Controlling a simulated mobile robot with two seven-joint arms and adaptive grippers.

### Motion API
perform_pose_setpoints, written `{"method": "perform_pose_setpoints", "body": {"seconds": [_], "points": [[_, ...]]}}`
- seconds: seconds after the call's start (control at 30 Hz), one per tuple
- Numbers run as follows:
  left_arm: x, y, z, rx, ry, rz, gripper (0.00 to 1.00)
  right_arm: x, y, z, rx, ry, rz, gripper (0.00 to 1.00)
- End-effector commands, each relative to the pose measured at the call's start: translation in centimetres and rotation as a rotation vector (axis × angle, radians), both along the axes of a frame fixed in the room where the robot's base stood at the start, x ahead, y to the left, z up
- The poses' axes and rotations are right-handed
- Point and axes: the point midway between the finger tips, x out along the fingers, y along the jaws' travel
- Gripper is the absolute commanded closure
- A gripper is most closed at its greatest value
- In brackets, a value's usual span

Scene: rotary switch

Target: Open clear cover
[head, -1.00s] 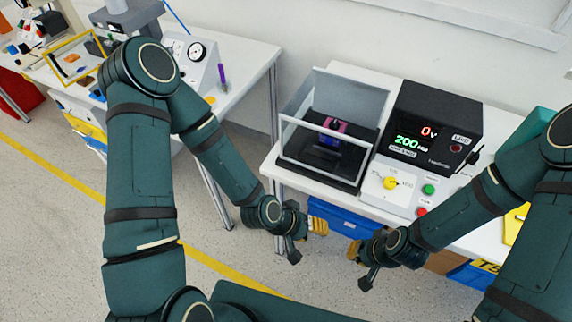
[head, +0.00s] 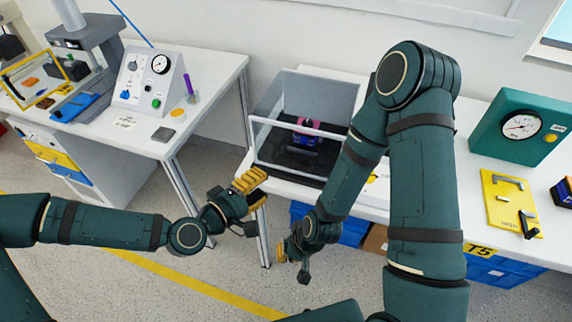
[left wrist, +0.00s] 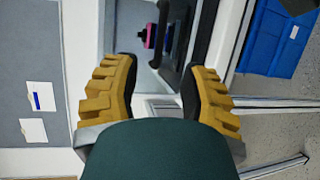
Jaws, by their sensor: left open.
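The clear cover (head: 264,138) stands on a black base (head: 289,174) on the right-hand table, with a light frame edge across its front. A pink and blue part (head: 306,133) shows inside. My left gripper (head: 250,187) is open and empty, just in front of the cover's lower left corner and apart from it. In the left wrist view, its yellow fingers (left wrist: 157,88) are spread, with the pink part and cover frame beyond them. My right gripper (head: 288,250) is low in front of the table; its jaw opening is unclear.
My right arm hides most of the instrument beside the cover. A teal gauge box (head: 518,125) and a yellow plate (head: 508,200) lie to the right. Blue bins (head: 352,232) sit under the table. The left table (head: 205,115) stands close, with a narrow gap between.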

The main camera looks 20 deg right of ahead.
Motion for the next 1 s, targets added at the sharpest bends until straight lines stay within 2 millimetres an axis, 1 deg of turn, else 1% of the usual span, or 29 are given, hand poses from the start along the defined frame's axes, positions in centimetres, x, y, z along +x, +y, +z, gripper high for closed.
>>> {"method": "perform_pose_setpoints", "body": {"seconds": [0.03, 0.3, 0.5, 0.7, 1.0], "points": [[0.5, -0.9, -0.3, 0.000, -0.001, -0.003, 0.57, 0.1, 0.0, -0.3, 0.000, -0.001, 0.000, 1.00], [3.3, -5.4, -1.3, 0.001, -0.001, -0.003, 0.57, 0.2, 0.0, -1.0, -0.001, -0.005, -0.001, 1.00], [5.1, -7.9, -1.9, 0.002, -0.001, -0.001, 0.57, 0.3, 0.0, -1.4, -0.001, -0.007, -0.002, 1.00], [5.9, -9.3, -2.1, 0.003, 0.001, -0.001, 0.57, 0.3, 0.0, -1.6, -0.001, -0.008, -0.001, 1.00], [6.1, -9.4, -2.1, 0.003, 0.001, 0.000, 0.57, 0.4, 0.0, -1.6, -0.001, -0.009, -0.001, 1.00]]}}
